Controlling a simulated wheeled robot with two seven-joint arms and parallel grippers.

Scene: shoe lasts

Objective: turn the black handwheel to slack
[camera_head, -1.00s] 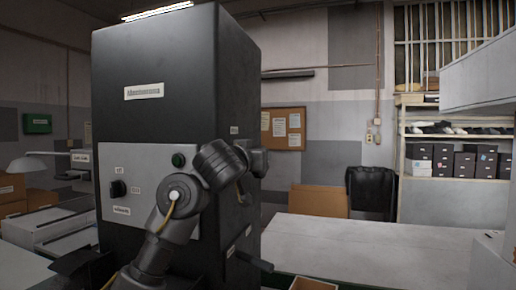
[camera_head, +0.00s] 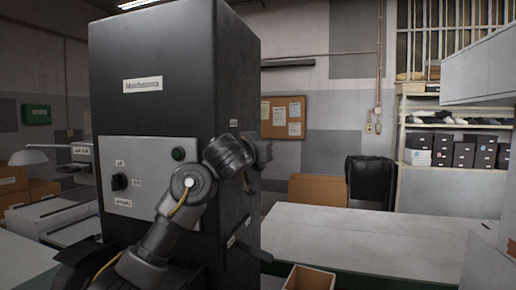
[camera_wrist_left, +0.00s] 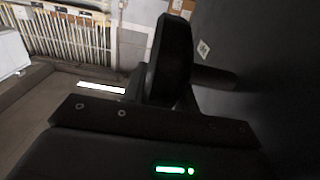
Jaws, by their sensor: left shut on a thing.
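The black handwheel (camera_wrist_left: 170,58) shows in the left wrist view as a thick dark disc seen nearly edge-on. Its short shaft (camera_wrist_left: 215,77) runs to the dark side of the machine. My left gripper (camera_wrist_left: 165,100) is at the wheel and shut on it; its fingertips are hard to make out against the dark rim. In the head view my left gripper (camera_head: 262,152) is at the right side of the tall black machine (camera_head: 150,60), and the wheel cannot be told apart behind it. My right gripper is in neither view.
A long pale table (camera_head: 370,240) with an open box (camera_head: 309,277) stands to the right.

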